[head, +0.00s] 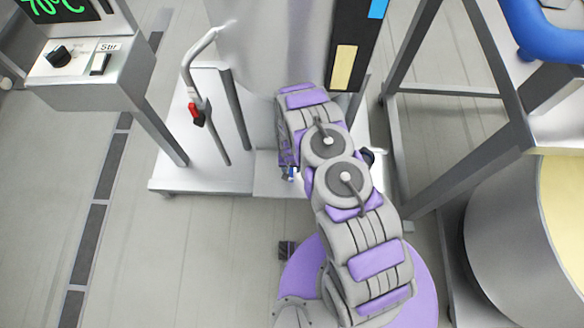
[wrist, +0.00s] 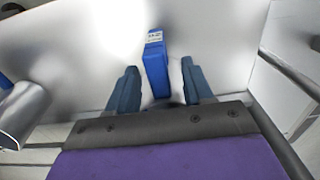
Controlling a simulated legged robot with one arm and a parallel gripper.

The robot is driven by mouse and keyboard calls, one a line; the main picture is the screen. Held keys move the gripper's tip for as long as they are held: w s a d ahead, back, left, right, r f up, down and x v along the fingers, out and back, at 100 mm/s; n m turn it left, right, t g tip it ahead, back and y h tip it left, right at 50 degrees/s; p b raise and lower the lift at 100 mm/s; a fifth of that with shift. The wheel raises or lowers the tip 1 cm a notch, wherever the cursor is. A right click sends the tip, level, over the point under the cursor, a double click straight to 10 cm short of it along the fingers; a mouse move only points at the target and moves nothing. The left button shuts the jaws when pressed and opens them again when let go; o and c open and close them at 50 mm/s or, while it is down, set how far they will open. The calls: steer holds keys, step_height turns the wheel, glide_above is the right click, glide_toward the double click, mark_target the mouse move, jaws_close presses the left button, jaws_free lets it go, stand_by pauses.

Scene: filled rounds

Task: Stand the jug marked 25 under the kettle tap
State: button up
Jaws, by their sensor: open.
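In the wrist view, my gripper (wrist: 158,68) is open, with one dark blue finger on each side of a bright blue upright bar (wrist: 156,75). The bar has a small pale label that I cannot read, and stands against a pale, shiny surface. It may be a jug's handle, but no whole jug shows. I cannot tell if the fingers touch it. In the head view, my arm hides most of this area. The kettle (head: 275,45) is the large steel body at the top. A bent steel pipe (head: 187,68) with a red piece beside it may be its tap.
A control box (head: 90,70) with a green display and a knob stands at the upper left. A steel frame (head: 490,60) with a blue pipe (head: 550,35) is at the right, above a large steel drum (head: 510,235). The floor at the lower left is clear.

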steer(key=r, duration=0.3)
steer(key=r+p, duration=0.1)
steer(key=r, duration=0.2)
steer(key=d+r+p, duration=0.1)
steer(key=r, duration=0.2)
steer(key=shift+w+r, duration=0.1)
steer(key=shift+r, duration=0.2)
steer(key=shift+a+r+p, duration=0.4)
steer(key=shift+a+r, duration=0.1)
steer(key=shift+r, duration=0.3)
steer(key=s+d+r, duration=0.2)
steer(key=d+r, duration=0.1)
steer(key=r, duration=0.9)
steer(key=s+d+r, duration=0.2)
steer(key=r, duration=0.9)
steer(key=s+d+r, duration=0.3)
steer(key=r, duration=0.9)
steer(key=s+d+r, duration=0.2)
steer(key=s+r, duration=0.3)
steer(key=s, duration=0.3)
steer(key=s+d+r+g, duration=0.1)
steer(key=s+d+r, duration=0.1)
steer(key=s+r, duration=0.3)
steer(key=s+d+r, duration=0.2)
steer(key=s+r, duration=0.3)
steer(key=s, duration=0.7)
steer(key=shift+s+d+r+g, duration=0.15)
steer(key=shift+s+d+g, duration=0.1)
steer(key=shift+g, duration=0.15)
